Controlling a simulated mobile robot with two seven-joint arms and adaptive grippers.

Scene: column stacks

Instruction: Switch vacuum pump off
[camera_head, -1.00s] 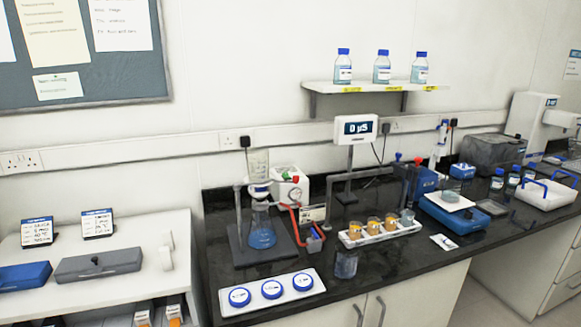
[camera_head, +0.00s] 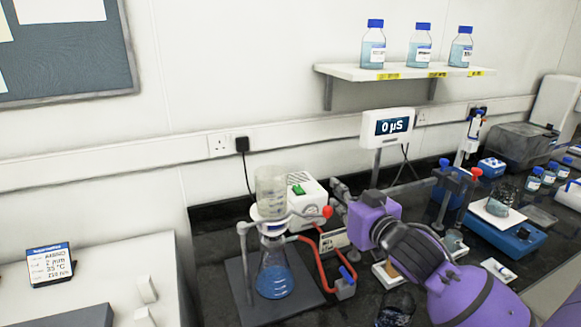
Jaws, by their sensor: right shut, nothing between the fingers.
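The vacuum pump (camera_head: 312,200) is a white box behind the filter flask, with a small green switch (camera_head: 298,190) on its top. A red knob (camera_head: 327,212) shows at its right front. The clear flask (camera_head: 274,275) holds blue liquid and carries a clear funnel (camera_head: 271,185). A red hose (camera_head: 318,262) runs by it. My right gripper (camera_head: 338,190), purple with grey fingers, is shut and empty just right of the pump. Its fingertips point left at the pump; I cannot tell whether they touch it. My left gripper is not in view.
A meter (camera_head: 388,127) on a post stands behind my right arm. A shelf (camera_head: 345,72) with blue-capped bottles is on the wall above. My arm covers part of the sample rack. A blue device (camera_head: 500,232) stands to the right.

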